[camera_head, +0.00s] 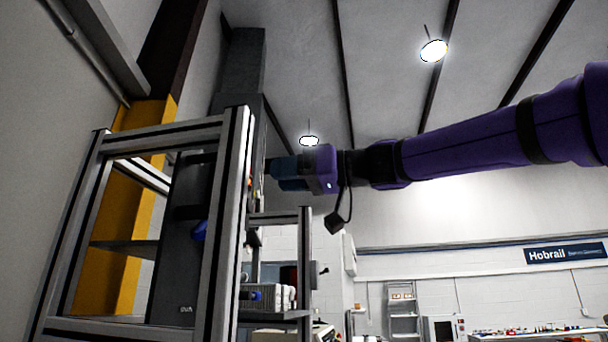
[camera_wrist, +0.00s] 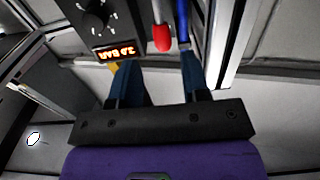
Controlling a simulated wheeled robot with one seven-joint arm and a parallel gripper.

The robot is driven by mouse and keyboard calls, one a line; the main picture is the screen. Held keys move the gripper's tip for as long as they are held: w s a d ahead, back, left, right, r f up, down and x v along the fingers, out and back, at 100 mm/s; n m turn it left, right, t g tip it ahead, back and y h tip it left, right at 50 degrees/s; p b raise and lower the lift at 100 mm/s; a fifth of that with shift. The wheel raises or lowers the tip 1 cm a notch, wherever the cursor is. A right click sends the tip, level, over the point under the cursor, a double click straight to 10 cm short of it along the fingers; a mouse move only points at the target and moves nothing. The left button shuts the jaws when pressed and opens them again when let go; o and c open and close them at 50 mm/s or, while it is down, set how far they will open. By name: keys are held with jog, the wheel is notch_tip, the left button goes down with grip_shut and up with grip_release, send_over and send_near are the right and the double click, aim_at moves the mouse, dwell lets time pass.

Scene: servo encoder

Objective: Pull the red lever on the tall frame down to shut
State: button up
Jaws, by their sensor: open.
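The red lever (camera_wrist: 162,38) shows in the wrist view as a rounded red handle just beyond my fingertips. My gripper (camera_wrist: 157,62) is open, with its two blue fingers spread to either side of the lever's line. The lever's end lies near the gap, and I see no finger touching it. In the head view my gripper (camera_head: 275,172) points left at the upper right side of the tall aluminium frame (camera_head: 232,215). There I cannot make out the red lever clearly behind the frame post.
A blue lever (camera_wrist: 182,20) is close to the right of the red one. A black panel with a dial (camera_wrist: 96,18) and a lit display (camera_wrist: 113,52) is to the left. A metal post (camera_wrist: 240,40) stands at right. A lower shelf (camera_head: 280,316) holds small items.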

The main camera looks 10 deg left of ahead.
jog(key=shift+w+a, duration=0.15)
jog(key=shift+a, duration=1.9)
jog(key=shift+w+a, duration=0.1)
jog(key=shift+a, duration=1.95)
jog(key=c, duration=0.4)
